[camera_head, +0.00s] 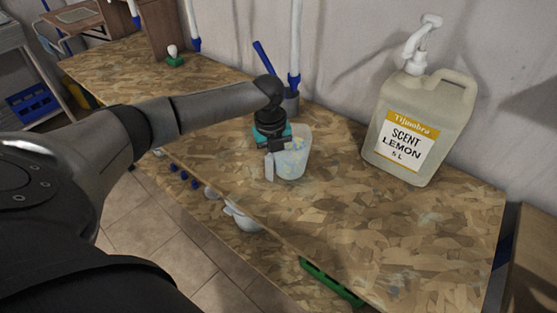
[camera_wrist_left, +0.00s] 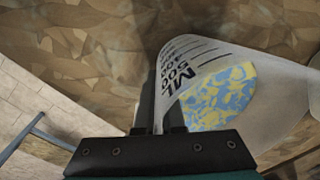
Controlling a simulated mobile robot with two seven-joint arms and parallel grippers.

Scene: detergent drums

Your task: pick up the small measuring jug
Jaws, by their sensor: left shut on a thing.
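The small measuring jug (camera_head: 295,157) is translucent white, with blue and yellow contents, over the wooden worktop (camera_head: 340,215) near its front edge. In the left wrist view the jug (camera_wrist_left: 288,98) shows dark printed volume marks and a patch of the blue and yellow contents (camera_wrist_left: 215,97). My left gripper (camera_head: 272,150) comes down at the jug's left side and is shut on it. In the left wrist view its dark fingers (camera_wrist_left: 149,100) meet the jug's marked side. I cannot tell whether the jug's base touches the worktop. My right gripper is not in view.
A large lemon scent jug with a pump (camera_head: 420,125) stands right of the measuring jug. Behind my gripper is a grey holder (camera_head: 290,103) with a blue-handled tool. A green-based brush (camera_head: 174,58) lies at the back left. Blue knobs and a white scoop-like item (camera_head: 243,219) show along the front edge.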

